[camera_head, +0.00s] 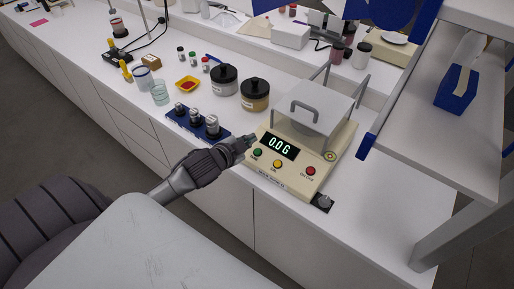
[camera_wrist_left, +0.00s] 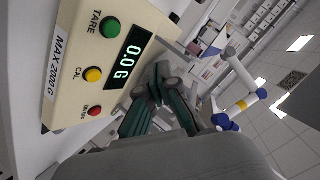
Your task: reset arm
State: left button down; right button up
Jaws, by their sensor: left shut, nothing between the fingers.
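My left gripper (camera_head: 247,141) reaches in from the left, its fingers shut and empty at the left front edge of the beige scale (camera_head: 318,181), close to the green button. In the left wrist view the dark green fingers (camera_wrist_left: 157,84) are together beside the scale's display (camera_wrist_left: 129,61), with nothing between them. I cannot tell whether they touch the scale. The display reads 0.0 G. Green TARE, yellow CAL and red ON/OFF buttons show on the panel. My right gripper is not in view.
A blue weight holder (camera_head: 176,119) with metal weights stands just left of the gripper. A shelf with a blue object (camera_head: 457,90) rises at the right.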

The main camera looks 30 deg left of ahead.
pick_arm(q)
jog(key=shift+f, duration=0.1)
dwell(0.5)
jog(key=s+d+f+n+g, duration=0.2)
jog(key=s+d+g, duration=0.15)
jog(key=s, duration=0.45)
jog(key=s+d+f+n+g, duration=0.2)
jog(key=s+d+n+g, duration=0.15)
jog(key=s, duration=0.45)
jog(key=s+d+f+n+g, duration=0.1)
jog(key=s+d+f+g, duration=0.15)
jog(key=s+d, duration=0.45)
jog(key=s+a+f+g+b, duration=0.1)
jog(key=s+f+b, duration=0.15)
jog(key=f, duration=1.35)
jog(key=s+a+f+g+b, duration=0.1)
jog(key=f+b, duration=0.3)
jog(key=f, duration=1.2)
jog(key=s+a+f+b, duration=0.3)
jog(key=s+f+b, duration=0.1)
jog(key=s+f, duration=1.2)
notch_tip(320, 180, down, 4)
jog(key=shift+f+g, duration=0.1)
jog(key=shift+g, duration=0.25)
